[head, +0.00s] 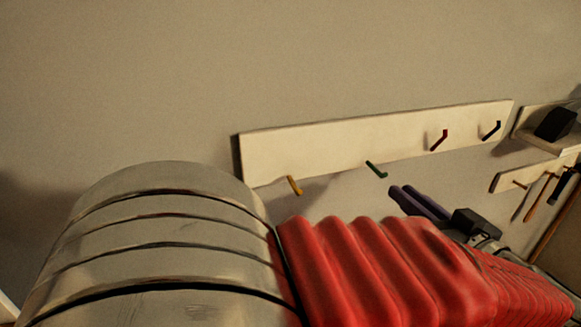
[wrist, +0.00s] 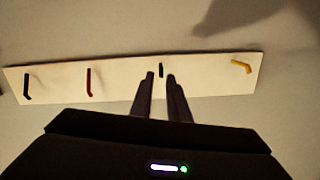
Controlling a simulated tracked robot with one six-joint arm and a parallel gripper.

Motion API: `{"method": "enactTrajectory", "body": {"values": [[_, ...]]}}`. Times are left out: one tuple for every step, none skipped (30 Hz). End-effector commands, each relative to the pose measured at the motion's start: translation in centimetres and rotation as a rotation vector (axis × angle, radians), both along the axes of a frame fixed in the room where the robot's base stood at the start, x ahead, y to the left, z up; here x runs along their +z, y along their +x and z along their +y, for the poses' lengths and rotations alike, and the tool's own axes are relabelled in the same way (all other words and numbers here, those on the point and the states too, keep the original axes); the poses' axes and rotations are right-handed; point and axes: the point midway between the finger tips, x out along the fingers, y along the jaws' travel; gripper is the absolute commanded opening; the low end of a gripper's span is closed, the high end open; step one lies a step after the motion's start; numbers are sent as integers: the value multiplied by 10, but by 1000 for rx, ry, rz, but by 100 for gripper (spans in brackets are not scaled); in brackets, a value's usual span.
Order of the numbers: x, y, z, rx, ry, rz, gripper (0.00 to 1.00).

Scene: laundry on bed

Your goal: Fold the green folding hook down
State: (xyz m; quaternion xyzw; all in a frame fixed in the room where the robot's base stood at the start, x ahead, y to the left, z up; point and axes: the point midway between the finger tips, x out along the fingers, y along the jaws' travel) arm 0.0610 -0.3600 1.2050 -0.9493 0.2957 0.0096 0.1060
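The green folding hook (head: 376,169) sits on a pale board (head: 330,143) on the wall, near the board's lower edge, and juts out from it. It also shows in the wrist view as a short dark green bar (wrist: 161,70), just beyond my fingertips and between them in the picture. My gripper (head: 406,189) has two dark purple fingers, in front of the board and below and right of the green hook in the head view. In the wrist view the fingers (wrist: 160,76) stand apart with an empty gap. I see no clear contact with the hook.
The same board carries a yellow hook (head: 294,185), a red hook (head: 439,140) and a black hook (head: 491,131). Further right are a shelf with a dark object (head: 555,124) and a small rack (head: 510,180) with hanging tools. The wall above the board is bare.

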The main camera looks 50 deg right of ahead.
Motion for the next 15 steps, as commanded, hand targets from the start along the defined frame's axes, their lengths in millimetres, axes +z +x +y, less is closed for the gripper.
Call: {"method": "enactTrajectory", "body": {"values": [[0, -5, 2, -3, 0, 0, 15], [1, -7, 4, -3, -1, -1, 15], [1, -10, 6, -4, 0, 0, 15], [1, -12, 8, -3, 0, -1, 15], [1, -15, 9, -3, 0, -1, 15], [1, -17, 11, -3, 0, 0, 15], [2, -20, 12, -4, 0, 0, 15], [2, -22, 14, -4, -1, -1, 15], [2, -24, 15, -3, 0, 0, 15], [2, -26, 17, -3, 0, 0, 15], [2, -28, 18, -3, 0, 1, 15], [2, -29, 19, -2, 1, 0, 15], [3, -30, 20, -1, 0, -1, 15], [3, -31, 21, -1, 0, -1, 15], [3, -32, 21, -1, 0, -1, 15]]}}
